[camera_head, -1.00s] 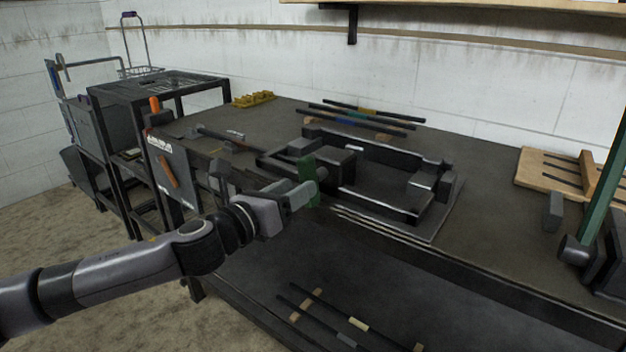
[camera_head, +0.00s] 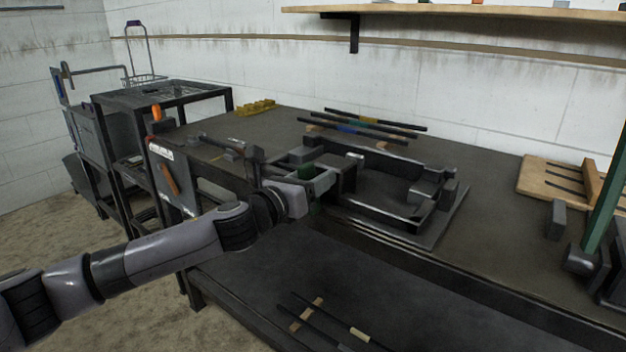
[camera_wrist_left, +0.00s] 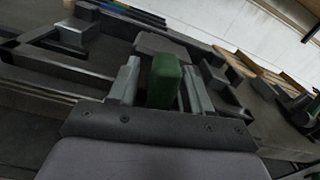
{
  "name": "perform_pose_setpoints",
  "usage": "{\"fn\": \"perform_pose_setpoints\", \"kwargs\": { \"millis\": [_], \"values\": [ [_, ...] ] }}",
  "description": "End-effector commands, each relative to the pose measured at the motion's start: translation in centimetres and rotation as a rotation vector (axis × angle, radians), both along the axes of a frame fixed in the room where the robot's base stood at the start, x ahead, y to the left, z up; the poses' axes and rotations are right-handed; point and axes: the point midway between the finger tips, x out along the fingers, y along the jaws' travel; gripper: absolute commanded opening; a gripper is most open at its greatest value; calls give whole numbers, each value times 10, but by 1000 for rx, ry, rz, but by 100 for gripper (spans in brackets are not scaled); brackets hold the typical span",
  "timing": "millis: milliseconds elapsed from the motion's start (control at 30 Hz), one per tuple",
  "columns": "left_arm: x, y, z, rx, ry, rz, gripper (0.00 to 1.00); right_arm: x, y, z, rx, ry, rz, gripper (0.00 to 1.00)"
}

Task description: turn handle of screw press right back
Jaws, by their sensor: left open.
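A green handle (camera_wrist_left: 163,80) stands upright between the two fingers of my left gripper (camera_wrist_left: 160,68) in the left wrist view. The fingers are open, one on each side of it, with a visible gap on its left; contact on its right is hard to tell. In the head view my left gripper (camera_head: 318,180) is at the near left end of a black rectangular frame (camera_head: 385,218) on the bench, which seems to be the screw press. There the green handle (camera_head: 316,207) is mostly hidden behind the gripper. My right gripper is not in view.
The frame lies on a dark bench (camera_head: 490,250). Rods (camera_head: 365,122) lie behind it, and a yellow rack (camera_head: 255,107) is at the back left. A green post (camera_head: 606,195) and a wooden rack (camera_head: 545,180) stand at right. A lower shelf (camera_head: 270,270) holds more rods.

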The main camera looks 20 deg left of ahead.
Motion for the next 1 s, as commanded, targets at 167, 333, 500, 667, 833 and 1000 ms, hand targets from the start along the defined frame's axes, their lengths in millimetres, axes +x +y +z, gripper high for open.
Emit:
{"fn": "perform_pose_setpoints", "kwargs": {
  "millis": [167, 333, 500, 667, 833, 1000],
  "values": [
    [1, 0, 0, 0, 1, 0, 49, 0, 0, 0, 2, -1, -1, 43],
    [1, 0, 0, 0, 1, 0, 20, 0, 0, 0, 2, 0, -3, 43],
    [0, 0, 0, -1, 1, -1, 0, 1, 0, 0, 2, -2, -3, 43],
    [0, 0, 0, -13, 6, 0, 0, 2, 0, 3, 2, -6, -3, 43],
    [1, 0, 0, -65, 27, -1, 0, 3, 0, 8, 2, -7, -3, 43],
    [1, 1, 0, -168, 64, -1, 0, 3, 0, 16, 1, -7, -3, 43]
  ]
}}
